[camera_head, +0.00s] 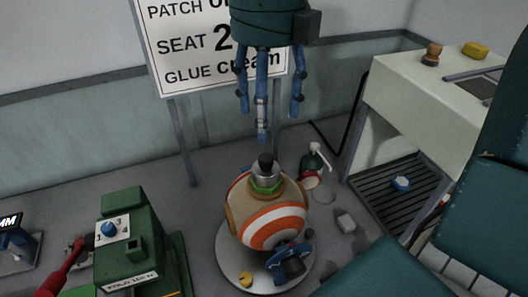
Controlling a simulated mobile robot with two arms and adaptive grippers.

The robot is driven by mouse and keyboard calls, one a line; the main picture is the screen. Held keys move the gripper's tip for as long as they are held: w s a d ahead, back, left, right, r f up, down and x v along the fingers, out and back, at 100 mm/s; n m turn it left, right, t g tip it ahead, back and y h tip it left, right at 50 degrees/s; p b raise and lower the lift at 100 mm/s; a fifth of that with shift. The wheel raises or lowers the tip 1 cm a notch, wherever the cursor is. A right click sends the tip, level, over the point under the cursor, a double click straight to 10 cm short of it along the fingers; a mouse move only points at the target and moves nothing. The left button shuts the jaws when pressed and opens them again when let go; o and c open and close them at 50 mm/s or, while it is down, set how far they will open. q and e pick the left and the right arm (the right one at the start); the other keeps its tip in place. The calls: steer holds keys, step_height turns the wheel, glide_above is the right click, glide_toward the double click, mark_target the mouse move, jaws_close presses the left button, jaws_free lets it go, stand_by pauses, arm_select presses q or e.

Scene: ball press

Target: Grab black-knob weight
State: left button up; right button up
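A silver weight with a black knob (265,169) sits upright on top of a striped orange, white and tan ball (262,215). A bright green ring or patch (267,187) lies directly under the weight. The ball rests on a round pale plate (228,262). A blue and black fitting (289,263) stands against the ball's lower front.
A teal head with hanging blue fingers (262,80) is above the ball. A green machine with a dial (125,250) stands left. A pale bench (425,100) holds a brown-knobbed piece (432,54) and a yellow block (475,50). Teal panels (375,272) crowd the right.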

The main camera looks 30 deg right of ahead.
steer(key=shift+a+f, duration=0.1)
steer(key=shift+f, duration=0.15)
steer(key=p, duration=0.1)
glide_above(266, 157)
step_height(266, 157, down, 4)
steer(key=shift+f, duration=0.1)
steer(key=shift+d+f, duration=0.2)
steer(key=shift+f, duration=0.1)
steer(key=f+p, duration=0.2)
steer(key=f, duration=0.2)
steer(key=shift+a+f, duration=0.1)
steer(key=shift+a, duration=0.1)
steer(key=shift+f+p, duration=0.3)
steer(key=shift+f, duration=0.25)
steer(key=c, duration=0.8)
arm_select(q)
steer(key=shift+g, duration=0.3)
steer(key=s+r, duration=0.1)
steer(key=s, duration=0.1)
steer(key=s+a+r, duration=0.1)
steer(key=s+r, duration=0.1)
steer(key=shift+a, duration=0.2)
arm_select(e)
steer(key=shift+r, duration=0.1)
jaws_close()
